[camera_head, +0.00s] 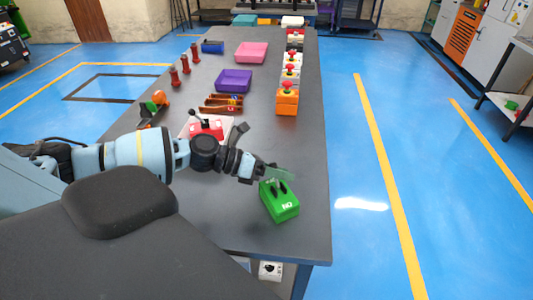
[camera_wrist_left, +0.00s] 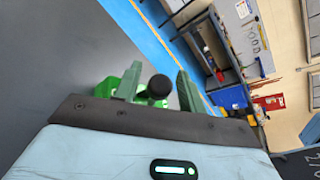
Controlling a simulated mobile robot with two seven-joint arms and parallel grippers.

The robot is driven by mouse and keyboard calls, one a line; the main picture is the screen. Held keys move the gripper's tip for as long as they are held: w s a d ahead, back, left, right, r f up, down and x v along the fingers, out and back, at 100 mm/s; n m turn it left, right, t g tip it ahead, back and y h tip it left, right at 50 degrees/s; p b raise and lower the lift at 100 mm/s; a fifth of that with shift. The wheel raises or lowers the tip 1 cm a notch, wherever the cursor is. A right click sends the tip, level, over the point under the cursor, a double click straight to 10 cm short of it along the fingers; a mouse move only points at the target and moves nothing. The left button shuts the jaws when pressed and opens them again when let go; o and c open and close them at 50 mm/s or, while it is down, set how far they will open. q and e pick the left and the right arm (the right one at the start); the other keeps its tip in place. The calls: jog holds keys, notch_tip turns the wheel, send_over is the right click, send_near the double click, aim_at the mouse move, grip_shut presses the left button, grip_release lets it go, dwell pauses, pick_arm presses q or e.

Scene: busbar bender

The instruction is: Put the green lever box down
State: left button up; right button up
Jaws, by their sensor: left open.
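The green lever box (camera_head: 283,206) has black levers on top and "NO" in white on its front. It appears to rest on the grey table near the right edge, turned slightly. My left gripper (camera_head: 277,176) is at the top of the box and open. In the left wrist view, the round black lever knob (camera_wrist_left: 159,86) shows between the two spread fingers (camera_wrist_left: 158,91), with no clear contact. Part of the green box (camera_wrist_left: 108,88) shows behind the left finger there. My right gripper is not in view.
The grey table (camera_head: 235,220) has bare room in front of the box. A red lever box (camera_head: 207,127) stands behind my left arm. An orange button box (camera_head: 287,103), a purple tray (camera_head: 233,80) and a pink tray (camera_head: 251,52) stand farther back. The table's right edge is close.

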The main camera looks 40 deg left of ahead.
aim_at(263, 185)
pick_arm(q)
jog(key=v, duration=0.4)
jog(key=shift+s+a, duration=0.1)
jog(key=shift+s, duration=0.05)
jog(key=p+v, duration=0.3)
jog(key=v, duration=0.4)
jog(key=shift+a+r, duration=0.2)
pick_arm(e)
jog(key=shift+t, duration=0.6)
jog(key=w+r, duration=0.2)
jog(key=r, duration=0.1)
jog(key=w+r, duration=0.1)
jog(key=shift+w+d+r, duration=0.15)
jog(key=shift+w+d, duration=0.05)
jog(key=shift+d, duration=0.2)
pick_arm(q)
jog(key=shift+s, duration=0.15)
jog(key=shift+d+f, duration=0.1)
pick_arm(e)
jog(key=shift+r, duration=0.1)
